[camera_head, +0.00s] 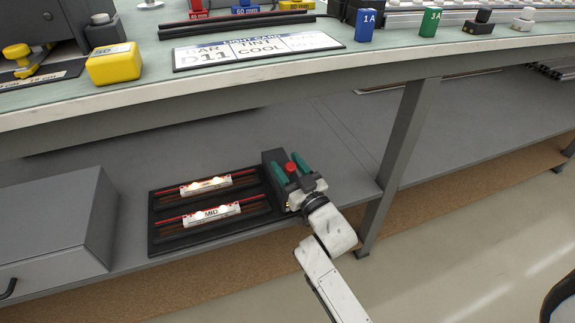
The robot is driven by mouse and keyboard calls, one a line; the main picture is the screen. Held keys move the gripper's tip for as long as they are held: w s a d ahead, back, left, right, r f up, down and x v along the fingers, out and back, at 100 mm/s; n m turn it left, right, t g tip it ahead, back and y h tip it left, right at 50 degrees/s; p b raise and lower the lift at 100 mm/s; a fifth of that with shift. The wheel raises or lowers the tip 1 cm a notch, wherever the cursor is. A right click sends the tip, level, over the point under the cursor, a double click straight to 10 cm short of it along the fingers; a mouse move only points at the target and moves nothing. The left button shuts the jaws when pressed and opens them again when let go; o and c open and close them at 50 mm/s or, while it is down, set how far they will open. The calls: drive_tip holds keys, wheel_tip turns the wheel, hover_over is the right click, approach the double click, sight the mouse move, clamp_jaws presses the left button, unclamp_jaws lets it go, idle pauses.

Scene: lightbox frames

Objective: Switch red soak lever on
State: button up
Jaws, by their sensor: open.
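The red knob (291,168), which looks like the soak lever, is at the dark housing (271,157) at the right end of a black tray (153,243) on the lower shelf. My gripper (289,162) is open, with its green fingers apart. One finger shows on each side of the red knob. I cannot tell whether either finger touches it. The lever's base and its position are hidden by my gripper.
In the tray are two white strips with lit lamps, one marked MID (211,213), the other (206,184) behind it. A grey drawer box (55,225) stands left. A table leg (402,160) is close right of my arm. The worktop edge (250,85) overhangs the shelf.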

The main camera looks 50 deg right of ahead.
drive_tip(key=p+v, duration=0.2)
drive_tip(key=v, duration=0.8)
drive_tip(key=shift+s+p, duration=0.2)
drive_tip(key=shift+p, duration=0.15)
drive_tip(key=shift+a+f, duration=0.1)
